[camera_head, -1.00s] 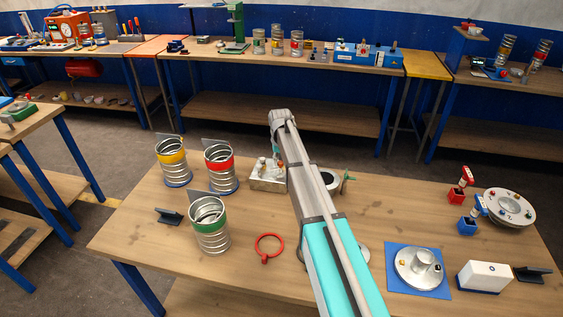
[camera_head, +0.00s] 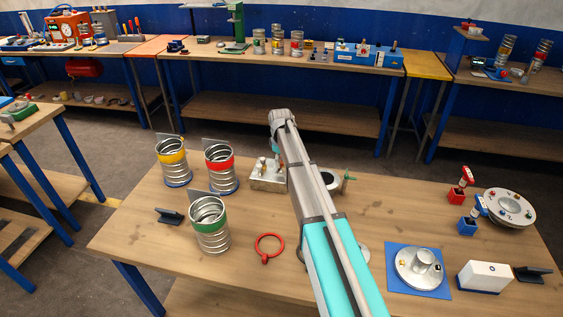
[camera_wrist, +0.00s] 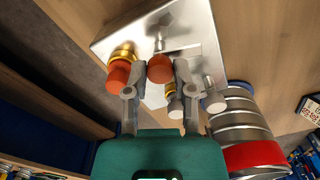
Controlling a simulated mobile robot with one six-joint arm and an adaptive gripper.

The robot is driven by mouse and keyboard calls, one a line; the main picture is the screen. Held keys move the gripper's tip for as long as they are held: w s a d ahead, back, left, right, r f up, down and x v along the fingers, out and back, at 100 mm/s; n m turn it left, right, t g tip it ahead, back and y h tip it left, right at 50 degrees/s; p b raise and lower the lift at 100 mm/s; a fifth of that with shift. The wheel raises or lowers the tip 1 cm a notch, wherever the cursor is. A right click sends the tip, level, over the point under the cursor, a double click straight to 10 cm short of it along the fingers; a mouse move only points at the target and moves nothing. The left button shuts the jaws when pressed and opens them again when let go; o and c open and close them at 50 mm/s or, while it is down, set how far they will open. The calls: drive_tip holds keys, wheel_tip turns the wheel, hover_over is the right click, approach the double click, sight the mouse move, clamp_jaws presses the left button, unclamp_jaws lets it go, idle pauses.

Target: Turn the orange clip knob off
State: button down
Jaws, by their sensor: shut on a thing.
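A silver metal block (camera_wrist: 200,32) with knobs fills the upper middle of the wrist view; it also shows in the head view (camera_head: 266,184), beside my arm. My gripper (camera_wrist: 160,72) has its two grey fingers on either side of a round orange knob (camera_wrist: 160,67) and is shut on it. A second orange knob (camera_wrist: 118,76), on a brass collar, sits just left of the left finger. Pale grey-tipped knobs (camera_wrist: 214,102) stand at the right finger. The contact points are partly hidden by the fingers.
Spiral ducts with yellow (camera_head: 172,158), red (camera_head: 219,163) and green (camera_head: 208,215) bands stand left of the block. The red-banded duct (camera_wrist: 255,154) is close to my gripper's right in the wrist view. A red ring (camera_head: 269,246) lies in front.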

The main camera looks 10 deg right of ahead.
drive_tip(key=shift+s+n, duration=0.2)
drive_tip(key=shift+n, duration=0.1)
drive_tip(key=c, duration=0.7)
unclamp_jaws()
drive_tip(key=shift+w+r, duration=0.1)
drive_tip(key=shift+w, duration=0.05)
